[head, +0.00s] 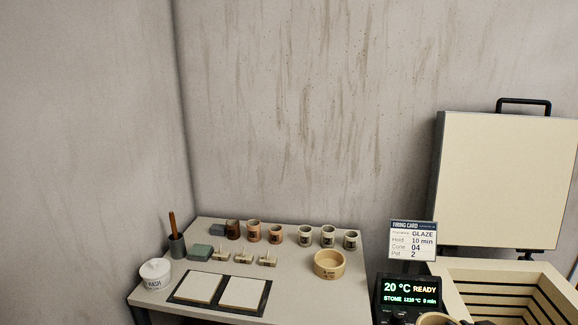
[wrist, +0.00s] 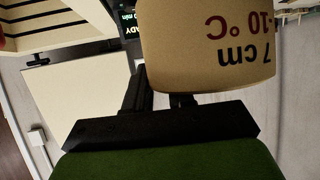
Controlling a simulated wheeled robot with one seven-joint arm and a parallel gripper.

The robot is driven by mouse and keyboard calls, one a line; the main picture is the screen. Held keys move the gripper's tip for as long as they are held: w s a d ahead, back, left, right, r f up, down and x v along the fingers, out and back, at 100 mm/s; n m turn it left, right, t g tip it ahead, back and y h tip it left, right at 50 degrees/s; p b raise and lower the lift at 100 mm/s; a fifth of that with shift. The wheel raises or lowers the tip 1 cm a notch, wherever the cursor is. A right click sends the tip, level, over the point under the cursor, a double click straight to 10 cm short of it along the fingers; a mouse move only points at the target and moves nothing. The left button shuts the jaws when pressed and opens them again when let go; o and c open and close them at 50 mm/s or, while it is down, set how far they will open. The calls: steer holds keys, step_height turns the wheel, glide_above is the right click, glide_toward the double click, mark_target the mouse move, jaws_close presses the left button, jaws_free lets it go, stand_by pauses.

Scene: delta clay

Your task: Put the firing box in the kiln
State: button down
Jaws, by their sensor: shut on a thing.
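My gripper (wrist: 160,98) is shut on a tan round firing box (wrist: 205,45), marked "7 cm" and "-10 °C" in upside-down print in the wrist view. The fingertips are hidden by the box. In the head view a tan rim (head: 436,319), seemingly the same box, shows at the bottom edge in front of the controller. The kiln (head: 454,283) is at the right with its lid (head: 505,180) raised and its grooved inner walls showing. The held box is left of the kiln opening in the head view. The kiln floor is out of view.
Another tan round box (head: 328,266) stands on the table (head: 320,300), with several cups, small stands, two white slabs and a wash pot (head: 155,274). The controller (head: 410,291) reads 20 °C READY.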

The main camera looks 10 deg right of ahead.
steer(key=shift+s+d, duration=0.2)
steer(key=shift+s, duration=0.1)
steer(key=shift+w+a+f+p, duration=0.2)
steer(key=shift+w+a+f, duration=0.1)
steer(key=shift+w+a, duration=0.2)
steer(key=shift+w+a+f+p, duration=0.15)
steer(key=shift+w+a+f, duration=0.2)
steer(key=shift+w, duration=0.25)
steer(key=w+a+f+p, duration=0.3)
steer(key=w+a+f, duration=0.25)
steer(key=a, duration=0.45)
steer(key=a+f+n+y+p, duration=0.1)
steer(key=a+f+p, duration=0.2)
steer(key=a, duration=1.2)
steer(key=shift+w+a+f, duration=0.15)
steer(key=shift+a, duration=0.2)
steer(key=shift+d, duration=0.1)
